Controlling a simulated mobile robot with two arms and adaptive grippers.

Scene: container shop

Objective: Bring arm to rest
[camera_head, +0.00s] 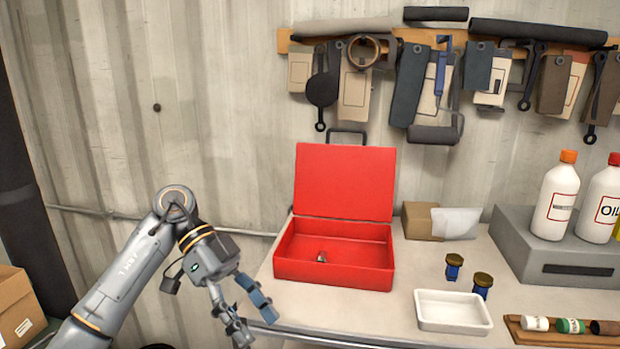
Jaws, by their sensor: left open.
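My left arm comes in from the lower left. Its gripper (257,317) hangs off the left front edge of the workbench, fingers pointing down and to the right. The fingers are apart and nothing is between them. My right gripper is not in the picture. An open red toolbox (335,273) stands on the bench to the right of my left gripper, apart from it. Its lid is raised at the back. A small metallic item (321,257) lies inside the box.
On the bench (400,325) are a white tray (453,328), two blue-and-dark small items (453,267), a cardboard box (420,222), a grey case (510,245) with bottles, and a wooden rack (515,332). Tools hang on the wall above. A carton (18,308) stands at far left.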

